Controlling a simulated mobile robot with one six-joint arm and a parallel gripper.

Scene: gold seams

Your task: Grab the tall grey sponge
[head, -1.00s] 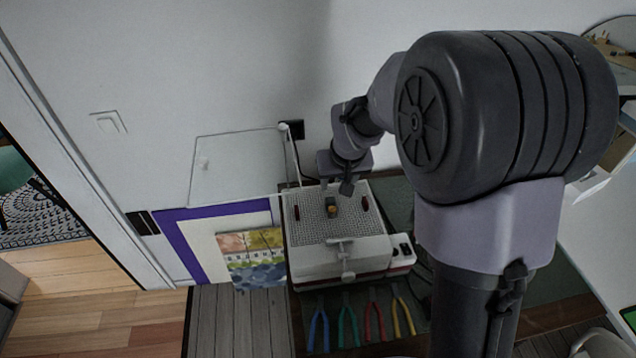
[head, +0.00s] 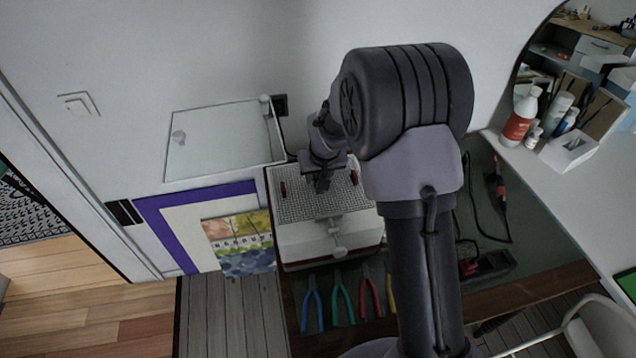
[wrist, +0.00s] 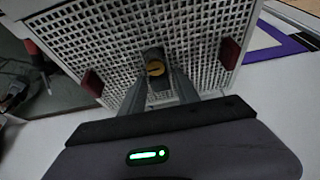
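A small dark grey upright piece with a round gold patch (wrist: 154,66) stands on the white perforated grid in the wrist view. It is the only grey piece I see on the grid, and I cannot be sure it is the sponge. My gripper (wrist: 160,82) points at it, its two grey fingers apart on either side of its near end. I cannot tell whether they touch it. In the head view my gripper (head: 322,184) is low over the grid and hides the piece.
The white perforated grid (head: 310,207) tops a box-shaped machine. Red pieces stand at its left (head: 283,188) and right (head: 354,177). A clear lid (head: 225,140) rises behind left. Coloured pliers (head: 343,300) lie in front. A soldering tool (head: 498,190) lies to the right.

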